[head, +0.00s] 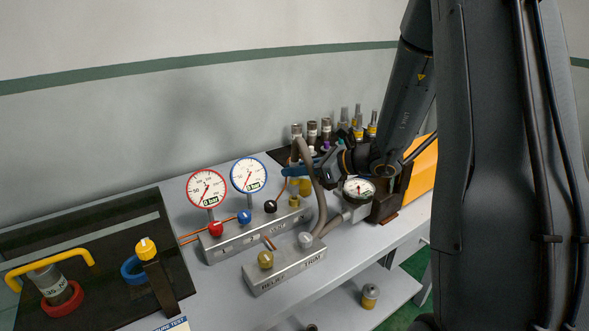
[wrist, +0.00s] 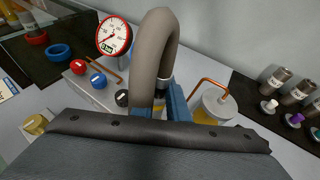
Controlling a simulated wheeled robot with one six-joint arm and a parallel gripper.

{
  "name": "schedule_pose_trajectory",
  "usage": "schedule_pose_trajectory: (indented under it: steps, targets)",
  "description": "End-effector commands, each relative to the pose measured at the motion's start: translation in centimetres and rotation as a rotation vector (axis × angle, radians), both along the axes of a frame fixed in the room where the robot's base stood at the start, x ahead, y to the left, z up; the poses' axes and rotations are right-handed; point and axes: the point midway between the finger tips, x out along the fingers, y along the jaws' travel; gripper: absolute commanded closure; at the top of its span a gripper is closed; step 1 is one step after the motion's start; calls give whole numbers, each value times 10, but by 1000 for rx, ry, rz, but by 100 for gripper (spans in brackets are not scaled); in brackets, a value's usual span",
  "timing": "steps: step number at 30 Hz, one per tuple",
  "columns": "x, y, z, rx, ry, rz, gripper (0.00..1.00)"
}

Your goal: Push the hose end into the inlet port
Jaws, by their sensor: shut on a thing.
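A grey-brown hose (head: 318,185) rises in an arc from near the front block (head: 285,268) up to my gripper (head: 297,170). In the wrist view the hose (wrist: 156,50) loops over, and its end with a dark collar sits at the blue fingers of my gripper (wrist: 174,105). My gripper is shut on the hose end, above the back right of the rear block (head: 250,236). The tip of the hose end is hidden. I cannot tell which opening is the inlet port, or whether the hose end touches it.
Two dial gauges, red-rimmed (head: 206,188) and blue-rimmed (head: 248,174), stand over the rear block. A small gauge (head: 358,188) is close to the arm. Several capped cylinders (head: 326,128) stand on the dark mat behind. A dark panel (head: 95,265) with a yellow handle is at left.

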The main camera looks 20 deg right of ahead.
Motion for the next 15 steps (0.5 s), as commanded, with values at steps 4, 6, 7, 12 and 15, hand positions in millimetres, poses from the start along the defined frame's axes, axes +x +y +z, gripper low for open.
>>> schedule_pose_trajectory:
  steps: [4, 6, 7, 12, 15]
  targets:
    - [0, 0, -4, 1, -1, 0, 100]
    - [0, 0, -5, 1, -1, 0, 100]
    - [0, 0, -6, 1, -1, 0, 100]
    - [0, 0, -10, 1, -1, 0, 100]
    - [0, 0, -12, 1, -1, 0, 100]
